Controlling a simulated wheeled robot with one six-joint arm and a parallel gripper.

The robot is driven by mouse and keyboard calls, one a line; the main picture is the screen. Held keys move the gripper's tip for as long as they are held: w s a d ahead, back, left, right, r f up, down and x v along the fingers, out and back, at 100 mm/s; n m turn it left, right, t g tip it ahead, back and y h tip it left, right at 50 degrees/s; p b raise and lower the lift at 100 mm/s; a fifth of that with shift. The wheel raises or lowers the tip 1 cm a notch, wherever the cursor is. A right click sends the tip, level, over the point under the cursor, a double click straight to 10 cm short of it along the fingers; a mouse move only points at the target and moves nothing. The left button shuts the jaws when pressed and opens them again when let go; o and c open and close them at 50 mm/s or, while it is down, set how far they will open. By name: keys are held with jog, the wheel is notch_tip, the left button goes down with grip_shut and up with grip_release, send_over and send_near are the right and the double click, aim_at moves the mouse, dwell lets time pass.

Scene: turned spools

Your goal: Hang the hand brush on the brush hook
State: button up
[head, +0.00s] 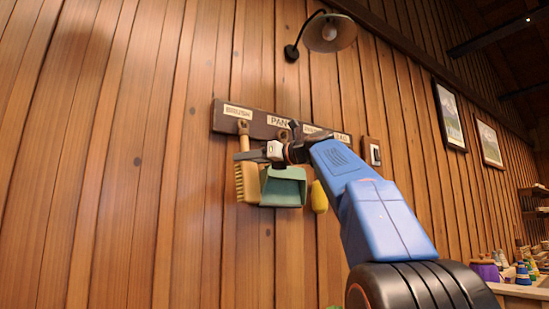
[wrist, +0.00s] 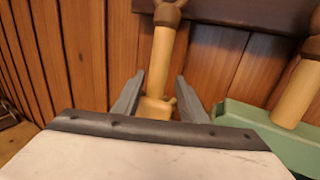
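The hand brush (head: 246,185) has a pale wooden handle and tan bristles. It hangs upright below the "BRUSH" label at the left end of a dark wall board (head: 264,123). The brush hook is not clearly visible; the handle's top end covers that spot. My gripper (head: 243,156) is at the brush, across its lower handle. In the wrist view, the brush handle (wrist: 162,52) runs between the two grey fingers of my gripper (wrist: 158,82). The fingers are apart, with a gap on each side of the handle. The bristles are hidden in the wrist view.
A green dustpan (head: 284,187) hangs close to the right of the brush, with its wooden handle (wrist: 296,96) near the right finger. A yellow item (head: 319,197) hangs farther right. A lamp (head: 329,33) is above. The wall left of the brush is clear.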

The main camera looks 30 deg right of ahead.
jog(key=v, duration=1.6)
jog(key=shift+f, duration=0.15)
jog(key=shift+d, duration=0.1)
